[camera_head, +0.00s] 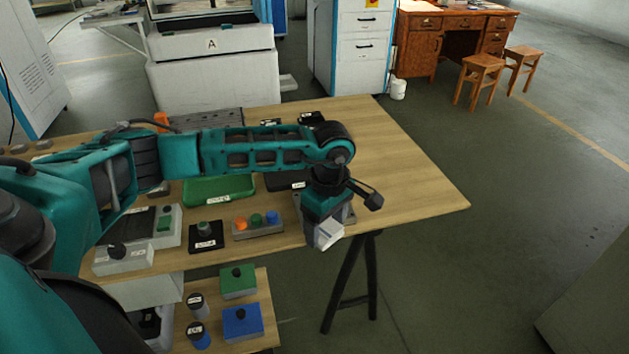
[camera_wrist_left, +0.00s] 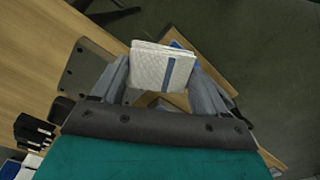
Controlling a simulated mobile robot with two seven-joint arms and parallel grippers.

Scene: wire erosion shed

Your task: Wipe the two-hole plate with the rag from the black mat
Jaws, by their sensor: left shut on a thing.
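My left gripper (camera_head: 324,231) is shut on a folded white rag (camera_head: 330,234) at the table's front edge. In the left wrist view the rag (camera_wrist_left: 160,68), with a blue stripe, sits between the two fingertips (camera_wrist_left: 163,78). A grey plate (camera_wrist_left: 88,68) with small dark holes lies beside the rag in that view. It looks like the two-hole plate; in the head view the plate (camera_head: 349,214) is mostly hidden behind my gripper. Whether rag and plate touch, I cannot tell. A flat black piece (camera_head: 285,182), perhaps the black mat, is partly hidden by my arm. My right gripper is out of view.
A green tray (camera_head: 219,190), a row of coloured knobs (camera_head: 258,229) and a black pad with a knob (camera_head: 206,238) stand left of my gripper. A lower shelf (camera_head: 264,310) holds blue and green boxes. The wooden table (camera_head: 410,180) is bare at right.

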